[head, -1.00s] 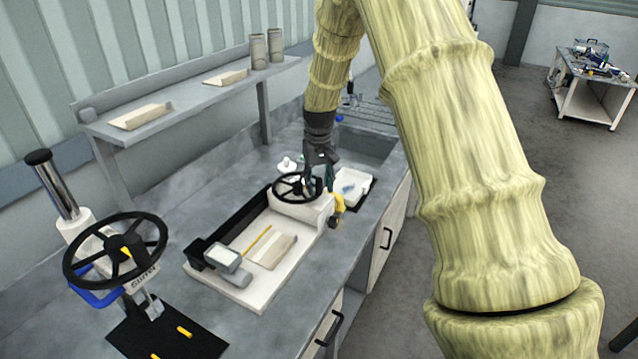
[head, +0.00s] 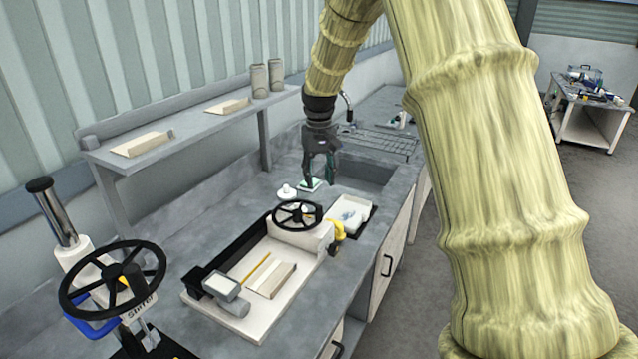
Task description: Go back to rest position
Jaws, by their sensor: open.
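My gripper (head: 320,182) hangs from my arm above the far part of the bench, pointing down. It is open, and nothing shows between its fingers. It is apart from the small black handwheel (head: 297,213) on the white tray-like fixture (head: 262,328), which lies below and nearer to me. A green and white item (head: 312,184) lies on the bench behind the fingertips; whether they touch it I cannot tell.
A large handwheel stand (head: 112,282) is at the near left. A shelf (head: 200,120) runs along the wall. A sink (head: 365,172) and a white tray (head: 350,213) lie right of my gripper. A side table (head: 590,105) stands far right.

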